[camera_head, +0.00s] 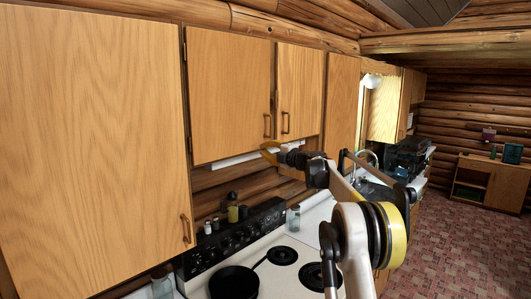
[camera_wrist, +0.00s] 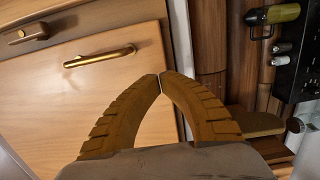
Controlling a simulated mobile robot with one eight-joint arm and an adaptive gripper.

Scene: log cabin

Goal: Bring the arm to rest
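My gripper (camera_head: 271,152) is at the end of my raised arm, in front of the upper cabinets and just under the handle of the short cabinet door (camera_head: 230,95). In the wrist view its two yellow-brown fingers (camera_wrist: 161,77) curve in and their tips meet, with nothing seen between them. A brass handle (camera_wrist: 100,57) on a wooden door lies beyond the fingertips in that view, and the fingers look apart from it. My arm is bent and reaches out over the stove side.
Below is a white stove (camera_head: 262,258) with a black pan (camera_head: 233,282) and a knob panel (camera_head: 236,235). A bottle (camera_head: 232,207) stands behind the panel; it also shows in the wrist view (camera_wrist: 274,14). A tall cabinet door (camera_head: 90,140) is at left. Open carpet (camera_head: 455,245) lies at right.

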